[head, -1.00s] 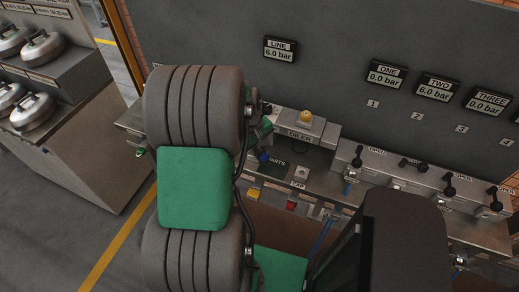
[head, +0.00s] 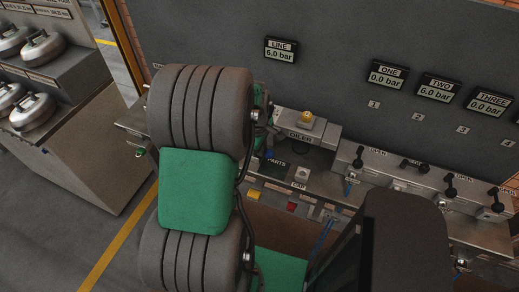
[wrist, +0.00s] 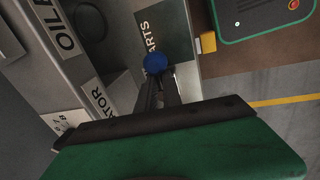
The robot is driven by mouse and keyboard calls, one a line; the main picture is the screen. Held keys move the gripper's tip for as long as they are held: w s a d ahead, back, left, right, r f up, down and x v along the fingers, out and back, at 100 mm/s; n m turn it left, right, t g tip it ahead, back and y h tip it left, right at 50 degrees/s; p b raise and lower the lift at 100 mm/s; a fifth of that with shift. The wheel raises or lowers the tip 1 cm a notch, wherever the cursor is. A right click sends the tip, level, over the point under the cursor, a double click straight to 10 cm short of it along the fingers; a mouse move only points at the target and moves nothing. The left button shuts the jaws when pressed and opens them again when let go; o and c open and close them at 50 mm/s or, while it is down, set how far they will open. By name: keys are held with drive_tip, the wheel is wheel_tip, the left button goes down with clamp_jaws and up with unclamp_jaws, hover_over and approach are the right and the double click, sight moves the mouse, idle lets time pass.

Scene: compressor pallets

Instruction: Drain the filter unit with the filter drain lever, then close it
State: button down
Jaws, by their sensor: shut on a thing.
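In the wrist view, my gripper (wrist: 157,82) is shut on a round blue knob (wrist: 155,63), which sits between its fingertips. I take it for the knob of the filter drain lever; the lever's shaft is hidden by the fingers. In the head view, the blue knob (head: 269,155) shows just right of my arm, and my fingers are not clear there. The filter unit is hidden behind my arm and I see no drain outlet. The LINE display (head: 281,50) reads 6.0 bar.
The oiler (head: 306,128) stands close to the right of my arm. The dark PARTS tray (head: 276,169) lies close by; its label also shows in the wrist view. A row of black-handled valves (head: 410,176) runs along the bench to the right. A yellow block (wrist: 208,42) is near.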

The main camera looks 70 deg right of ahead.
drive_tip(key=shift+s+a+f+n, duration=0.1)
drive_tip(key=shift+s+f+n, duration=0.15)
drive_tip(key=shift+s+n, duration=0.05)
drive_tip(key=c, duration=1.4)
unclamp_jaws()
drive_tip(key=shift+s+r, duration=0.1)
drive_tip(key=shift+r, duration=0.25)
drive_tip(key=r, duration=0.3)
drive_tip(key=a+r, duration=0.1)
drive_tip(key=r, duration=0.3)
drive_tip(key=shift+w+a+r+b, duration=0.1)
drive_tip(key=shift+w+a+b, duration=0.1)
drive_tip(key=shift+b, duration=0.15)
